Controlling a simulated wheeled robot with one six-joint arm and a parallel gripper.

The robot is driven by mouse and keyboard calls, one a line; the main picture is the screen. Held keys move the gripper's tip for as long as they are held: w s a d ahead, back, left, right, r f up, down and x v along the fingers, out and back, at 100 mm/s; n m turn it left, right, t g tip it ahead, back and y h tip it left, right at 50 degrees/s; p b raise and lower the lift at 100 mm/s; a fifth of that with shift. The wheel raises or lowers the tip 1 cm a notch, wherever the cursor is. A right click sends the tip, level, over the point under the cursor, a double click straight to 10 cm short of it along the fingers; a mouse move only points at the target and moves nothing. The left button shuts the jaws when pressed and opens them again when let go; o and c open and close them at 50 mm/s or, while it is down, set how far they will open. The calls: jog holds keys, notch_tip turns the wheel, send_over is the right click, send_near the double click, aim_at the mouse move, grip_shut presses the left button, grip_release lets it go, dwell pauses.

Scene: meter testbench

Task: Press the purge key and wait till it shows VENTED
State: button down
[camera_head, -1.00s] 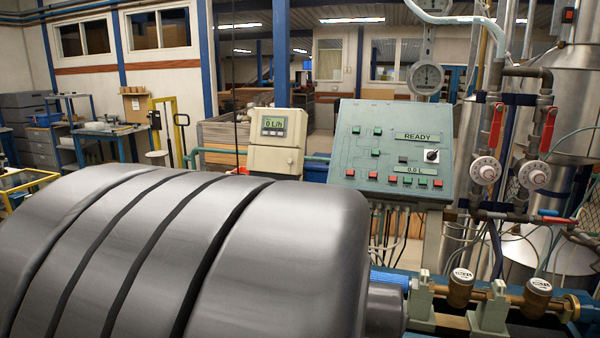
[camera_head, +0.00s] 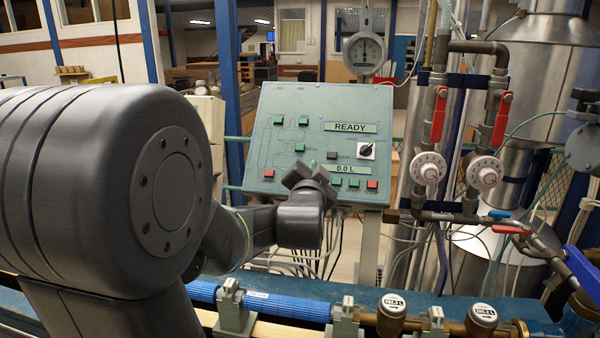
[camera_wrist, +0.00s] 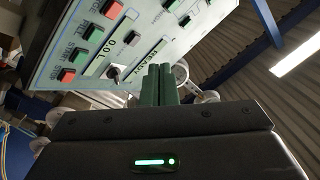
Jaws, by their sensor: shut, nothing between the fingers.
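The grey-green control panel (camera_head: 262,150) stands at the centre, with an upper display (camera_head: 350,127) reading READY and a lower display (camera_head: 348,169) reading 0.0 L. My gripper (camera_head: 312,166) is shut and empty in front of the panel's lower middle, hiding part of the key row. The wrist view shows the closed green fingers (camera_wrist: 160,76) pointing toward the panel (camera_wrist: 95,92); I cannot tell if they touch it.
Pipes with red-handled valves (camera_head: 438,114) and round dials (camera_head: 428,169) stand at the right. Brass meters (camera_head: 392,312) and a blue pipe (camera_head: 285,306) run along the front. A round gauge (camera_head: 365,53) hangs above.

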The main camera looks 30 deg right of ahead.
jog(key=shift+r, duration=0.2)
jog(key=w+d+f+b, duration=0.3)
jog(key=w+d+f, duration=0.1)
jog(key=w+f, duration=0.1)
jog(key=shift+f, duration=0.5)
jog(key=shift+d, duration=0.1)
dwell(0.4)
jog(key=shift+w+f+b, duration=0.1)
jog(key=shift+b, duration=0.25)
dwell(1.4)
jog(key=shift+w+d+f+b, duration=0.15)
jog(key=shift+d+f+b, duration=0.05)
jog(key=shift+b, duration=0.25)
